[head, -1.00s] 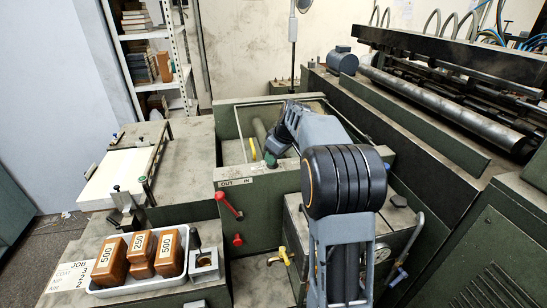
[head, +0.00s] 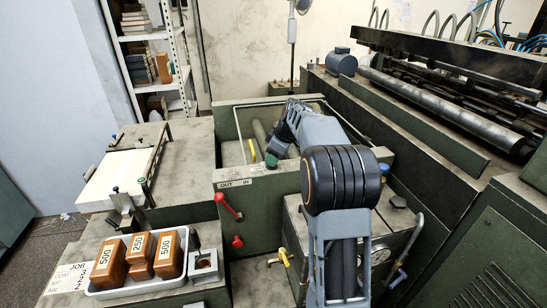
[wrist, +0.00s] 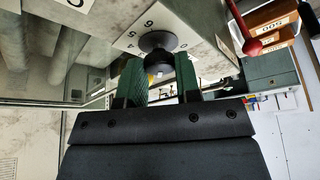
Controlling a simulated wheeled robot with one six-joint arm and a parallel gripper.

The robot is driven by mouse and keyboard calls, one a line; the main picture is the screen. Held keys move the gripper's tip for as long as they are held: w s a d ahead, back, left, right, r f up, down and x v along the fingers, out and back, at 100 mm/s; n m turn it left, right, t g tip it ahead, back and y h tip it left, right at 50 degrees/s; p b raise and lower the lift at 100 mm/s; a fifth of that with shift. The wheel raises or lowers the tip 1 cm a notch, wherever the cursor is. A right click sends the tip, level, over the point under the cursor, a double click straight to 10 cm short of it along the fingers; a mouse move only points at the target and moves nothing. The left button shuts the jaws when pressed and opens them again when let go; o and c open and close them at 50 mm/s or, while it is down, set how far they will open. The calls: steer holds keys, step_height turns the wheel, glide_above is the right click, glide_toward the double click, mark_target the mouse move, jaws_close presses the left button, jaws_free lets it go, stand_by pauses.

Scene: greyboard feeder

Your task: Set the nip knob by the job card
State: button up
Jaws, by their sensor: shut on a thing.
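The nip knob (wrist: 158,63) is a dark round knob on a pale dial plate (wrist: 126,42) with printed numbers, seen upside down in the wrist view. My gripper (wrist: 160,82) has its two green fingers shut on the knob, one on each side. The knob's pointer setting cannot be read. In the head view my gripper (head: 273,157) reaches down by the green machine wall and hides the knob. The job card (head: 74,274) lies at the lower left, with JOB, COAT, NIP and AIR lines. Its values are partly covered and too small to read.
A white tray (head: 134,293) with several brown blocks marked 500 and 250 stands beside the card. A red-knobbed lever (head: 229,205) and an OUT/IN label (head: 236,183) are close to my arm. Rollers (head: 440,105) run along the right.

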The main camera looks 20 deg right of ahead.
steer(key=o, duration=0.9)
steer(key=shift+r, duration=0.1)
steer(key=v, duration=1.3)
steer(key=shift+r, duration=0.35)
